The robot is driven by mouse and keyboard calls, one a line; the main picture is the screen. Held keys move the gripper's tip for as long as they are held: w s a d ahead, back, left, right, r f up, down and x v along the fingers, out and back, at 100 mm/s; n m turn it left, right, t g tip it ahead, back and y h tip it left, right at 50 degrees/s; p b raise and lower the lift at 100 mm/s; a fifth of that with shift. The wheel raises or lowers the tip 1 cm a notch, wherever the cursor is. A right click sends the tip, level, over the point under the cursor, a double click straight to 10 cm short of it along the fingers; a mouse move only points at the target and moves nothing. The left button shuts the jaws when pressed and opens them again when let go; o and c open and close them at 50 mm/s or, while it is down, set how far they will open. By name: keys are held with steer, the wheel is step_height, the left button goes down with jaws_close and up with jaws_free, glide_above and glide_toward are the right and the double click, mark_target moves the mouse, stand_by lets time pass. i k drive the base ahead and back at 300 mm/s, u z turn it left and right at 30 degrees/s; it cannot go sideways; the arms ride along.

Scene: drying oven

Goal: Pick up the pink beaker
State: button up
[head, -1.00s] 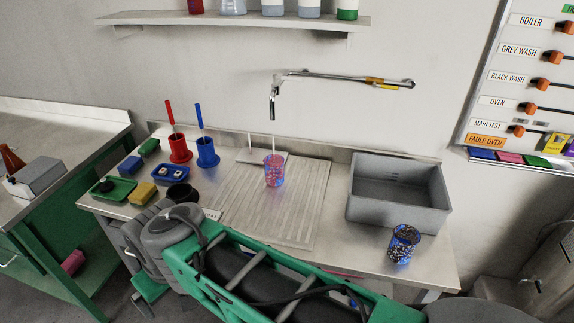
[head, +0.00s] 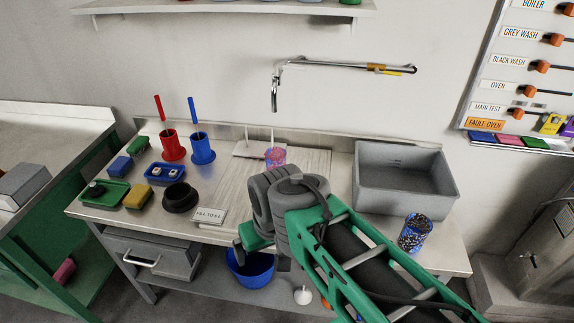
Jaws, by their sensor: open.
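The pink beaker (head: 276,155), speckled pink and blue, stands upright on the pale ribbed drainboard (head: 315,162) below the tap. Its lower part is hidden behind my arm's grey joint. My arm reaches in from the lower right, in front of the bench. I cannot make out my gripper's fingers in this view, and nothing is seen touching the beaker.
A grey basin (head: 405,178) stands right of the drainboard, with a dark blue speckled beaker (head: 415,232) before it. The tap (head: 275,92) overhangs the drainboard. Red (head: 172,146) and blue (head: 202,149) holders, a black bowl (head: 179,196) and trays stand left. A blue bucket (head: 250,268) is below.

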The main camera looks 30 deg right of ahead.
mark_target(275, 157)
steer(key=u, duration=0.05)
steer(key=k, duration=0.65)
steer(key=u, duration=0.5)
steer(key=i, duration=0.65)
steer(key=u, duration=0.55)
steer(key=i, duration=0.85)
steer(key=z, duration=0.2)
